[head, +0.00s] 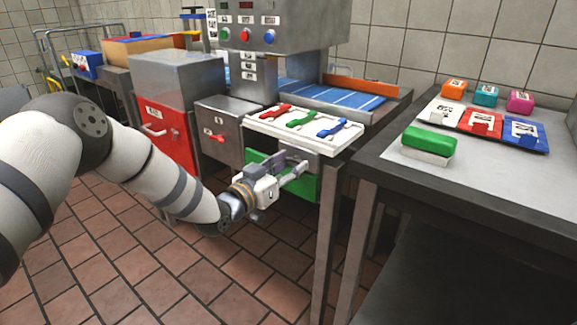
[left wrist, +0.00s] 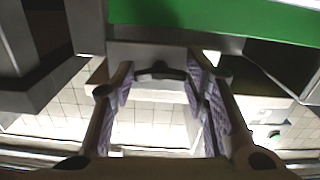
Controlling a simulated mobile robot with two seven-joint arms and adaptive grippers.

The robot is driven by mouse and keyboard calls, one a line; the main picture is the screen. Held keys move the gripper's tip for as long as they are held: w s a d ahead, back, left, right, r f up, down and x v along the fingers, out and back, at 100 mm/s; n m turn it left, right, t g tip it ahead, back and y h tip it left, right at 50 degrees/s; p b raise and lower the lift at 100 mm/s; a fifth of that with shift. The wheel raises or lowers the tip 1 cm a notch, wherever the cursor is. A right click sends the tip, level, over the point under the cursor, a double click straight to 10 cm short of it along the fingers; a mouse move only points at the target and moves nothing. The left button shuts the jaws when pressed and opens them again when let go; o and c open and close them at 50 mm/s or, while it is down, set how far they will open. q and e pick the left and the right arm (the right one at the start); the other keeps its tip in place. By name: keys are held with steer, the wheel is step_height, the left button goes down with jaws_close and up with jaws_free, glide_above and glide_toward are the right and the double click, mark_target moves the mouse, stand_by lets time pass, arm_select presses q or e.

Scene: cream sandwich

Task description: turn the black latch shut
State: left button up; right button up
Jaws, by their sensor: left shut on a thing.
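My left gripper (head: 293,172) reaches in from the left, in front of the green panel (head: 307,190) under the white tool board. In the left wrist view, its two purple-padded fingers (left wrist: 158,85) stand either side of a small dark piece, which looks like the black latch (left wrist: 157,71), and are shut on it. The green panel (left wrist: 215,13) fills the top of that view. In the head view the gripper hides the latch, and its exact angle is hard to tell. My right gripper is not in view.
A white board (head: 290,134) with red, green and blue tools lies just above the gripper. A red-fronted box (head: 172,140) and a grey drawer (head: 217,120) stand to its left. A table (head: 380,165) with coloured blocks stands at the right. The tiled floor at front left is free.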

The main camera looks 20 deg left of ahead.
arm_select(q)
steer(key=shift+s+d+r+n+b, duration=0.1)
steer(key=shift+n+b, duration=1)
steer(key=shift+n, duration=3.1)
steer(key=shift+d+n+b, duration=0.1)
steer(key=shift+n+b, duration=1)
steer(key=shift+n, duration=3.1)
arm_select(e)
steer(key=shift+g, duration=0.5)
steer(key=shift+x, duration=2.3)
arm_select(q)
steer(key=shift+r, duration=0.1)
steer(key=o, duration=1.1)
steer(key=shift+o, duration=0.2)
